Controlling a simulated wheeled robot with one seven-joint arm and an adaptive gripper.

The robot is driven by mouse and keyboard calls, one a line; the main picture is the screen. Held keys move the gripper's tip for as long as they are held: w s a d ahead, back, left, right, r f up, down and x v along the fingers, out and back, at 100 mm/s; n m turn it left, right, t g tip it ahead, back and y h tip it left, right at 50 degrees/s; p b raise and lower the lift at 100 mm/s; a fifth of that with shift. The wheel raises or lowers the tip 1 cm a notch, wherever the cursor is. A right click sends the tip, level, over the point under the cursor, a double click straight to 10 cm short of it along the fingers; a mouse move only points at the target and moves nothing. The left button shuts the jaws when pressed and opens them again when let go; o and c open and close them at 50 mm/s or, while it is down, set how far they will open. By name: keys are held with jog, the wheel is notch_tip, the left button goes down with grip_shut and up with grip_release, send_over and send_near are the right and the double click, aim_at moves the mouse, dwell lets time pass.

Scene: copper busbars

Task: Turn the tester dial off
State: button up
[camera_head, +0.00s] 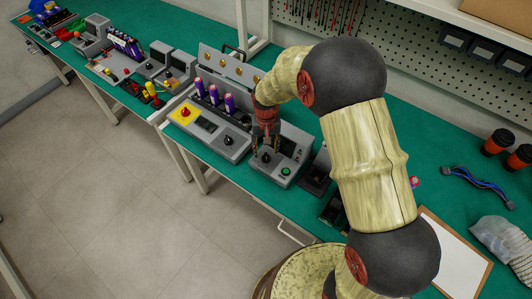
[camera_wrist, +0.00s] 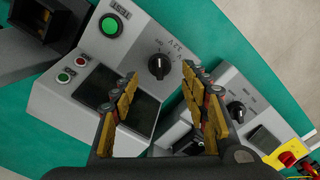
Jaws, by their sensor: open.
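The tester (camera_head: 286,171) is a sloped grey box on the green bench; in the wrist view its panel (camera_wrist: 60,105) fills the left and middle. It has a black dial (camera_wrist: 158,66) with a pale pointer line and small marks around it, a green button (camera_wrist: 110,27) and a dark screen. My gripper (camera_head: 266,150) hangs over the tester in the head view. In the wrist view my gripper (camera_wrist: 160,77) is open and empty, with its yellow-padded fingers apart. The dial shows between and just beyond the fingertips; I see no contact.
A second grey console (camera_head: 207,125) stands to the left, with its own black knob (camera_wrist: 237,110) and a red-and-yellow stop button (camera_wrist: 287,158). Purple-capped cylinders (camera_head: 214,95) stand behind it. A dark box (camera_head: 316,177) sits close on the tester's right.

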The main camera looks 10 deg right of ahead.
aim_at(266, 155)
notch_tip(266, 155, up, 8)
dwell(0.8)
jog(key=s+d+r+t, duration=0.2)
jog(key=s+d+r, duration=0.2)
jog(key=s+r, duration=0.7)
jog(key=s+d+r+n+t, duration=0.1)
jog(key=s+d+r+t, duration=0.2)
jog(key=s+r, duration=0.9)
jog(key=s, duration=0.3)
jog(key=shift+d+r+t, duration=0.25)
jog(key=shift+d+t, duration=0.05)
jog(key=shift+d, duration=0.05)
jog(key=shift+s, duration=0.1)
